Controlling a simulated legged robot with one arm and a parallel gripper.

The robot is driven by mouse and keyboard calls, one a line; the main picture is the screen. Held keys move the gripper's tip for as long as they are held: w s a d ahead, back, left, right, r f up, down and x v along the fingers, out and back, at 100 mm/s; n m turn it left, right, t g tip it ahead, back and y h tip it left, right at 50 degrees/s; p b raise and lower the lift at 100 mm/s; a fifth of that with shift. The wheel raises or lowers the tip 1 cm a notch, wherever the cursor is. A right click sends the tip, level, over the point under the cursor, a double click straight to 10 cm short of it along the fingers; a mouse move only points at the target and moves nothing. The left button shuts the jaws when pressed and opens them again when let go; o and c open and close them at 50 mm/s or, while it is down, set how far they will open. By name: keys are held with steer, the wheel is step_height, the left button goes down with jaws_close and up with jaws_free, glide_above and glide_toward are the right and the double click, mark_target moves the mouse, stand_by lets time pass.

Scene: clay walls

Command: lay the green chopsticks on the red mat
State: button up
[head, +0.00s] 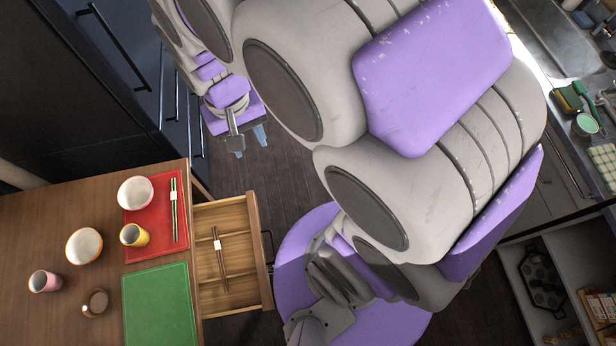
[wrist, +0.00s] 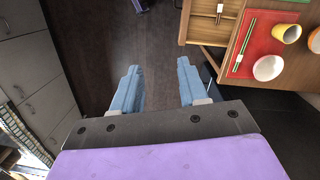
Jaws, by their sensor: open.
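The green chopsticks (head: 175,222) lie as a pair with a white band on the right part of the red mat (head: 155,240), on the wooden table. In the wrist view the green chopsticks (wrist: 241,52) and the red mat (wrist: 265,38) show at the upper right. A white bowl (head: 136,193) and a yellow cup (head: 134,235) also stand on the mat. My gripper (head: 250,142) is open and empty over the floor, beyond the table's corner and apart from the chopsticks. Its blue fingers (wrist: 158,88) are spread wide in the wrist view, with only floor between them.
An open drawer (head: 265,245) juts from the table, with brown chopsticks (head: 222,268) inside. A green mat (head: 160,305), an orange-rimmed bowl (head: 84,246), a pink cup (head: 44,281) and a brown object (head: 95,303) are on the table. Dark cabinets (head: 120,70) stand behind. A counter (head: 575,110) is at right.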

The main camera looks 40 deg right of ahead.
steer(key=s+d+r+n, duration=0.1)
steer(key=s+d, duration=0.1)
steer(key=s, duration=0.5)
steer(key=s+d+r, duration=0.1)
steer(key=s+d, duration=0.1)
steer(key=s, duration=0.6)
steer(key=shift+r+n+g, duration=0.25)
steer(key=shift+n+g, duration=0.05)
steer(key=shift+n, duration=0.1)
